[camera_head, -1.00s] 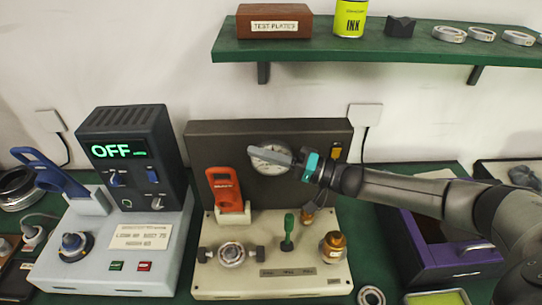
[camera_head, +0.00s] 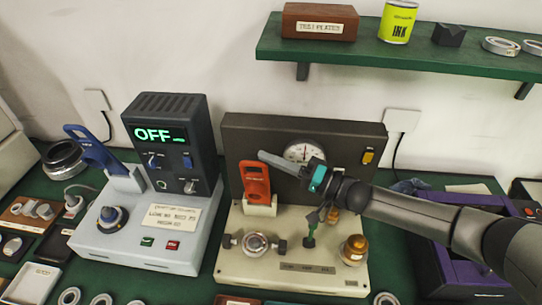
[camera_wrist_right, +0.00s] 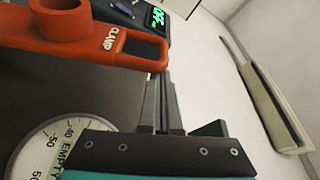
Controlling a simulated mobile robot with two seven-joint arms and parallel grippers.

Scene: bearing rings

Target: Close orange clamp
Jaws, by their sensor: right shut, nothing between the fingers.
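The orange clamp (camera_head: 257,183) stands upright on its cream mount on the test machine, in front of the dark back panel. In the right wrist view the clamp's lever (camera_wrist_right: 95,40), lettered CLAMP, lies close by at the upper left. My right gripper (camera_head: 262,155) is shut and empty. Its tips are just above the top of the clamp in the head view, with the fingers (camera_wrist_right: 163,105) beside the lever's end in the wrist view. I cannot tell whether they touch it. My left gripper is not in view.
A round gauge (camera_head: 303,152) sits on the panel behind my right gripper.

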